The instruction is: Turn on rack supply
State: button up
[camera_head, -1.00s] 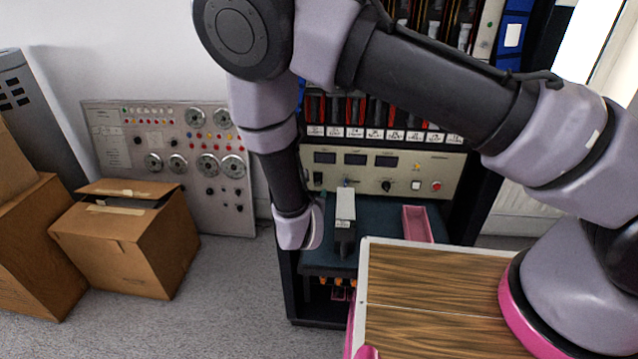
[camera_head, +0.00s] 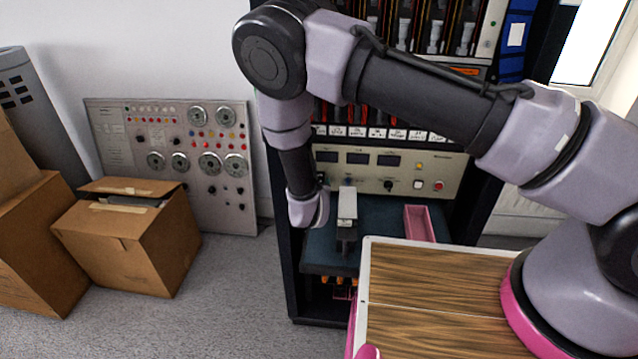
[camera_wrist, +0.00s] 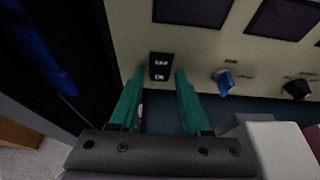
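The rack supply is a cream panel (camera_head: 452,171) with dark displays and knobs, set in the black rack in the head view. In the wrist view, a black rocker switch (camera_wrist: 160,66) with white lettering sits on the panel (camera_wrist: 225,50), just left of a blue knob (camera_wrist: 226,82). My gripper (camera_wrist: 156,80) has two green fingers spread apart, with nothing between them. The switch shows between and slightly beyond the fingertips. I cannot tell whether the fingers touch the panel. In the head view my wrist hides the gripper and partly covers the panel's left end.
A grey-white block (camera_head: 347,205) stands on the blue shelf (camera_head: 385,215), close to my wrist's right. A pink tray (camera_head: 418,224) lies farther right. A red button (camera_head: 439,185) is on the panel's right. Cardboard boxes (camera_head: 130,240) stand on the floor at left.

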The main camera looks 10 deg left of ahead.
grip_shut()
jog(key=shift+f+t, duration=0.35)
jog(key=shift+t, duration=1.25)
jog(key=shift+o, duration=1.8)
grip_release()
jog(key=s, duration=0.3)
jog(key=s+r, duration=0.1)
jog(key=s, duration=0.6)
jog(key=shift+s+d+r, duration=0.15)
jog(key=shift+s+d, duration=0.15)
jog(key=shift+s, duration=0.05)
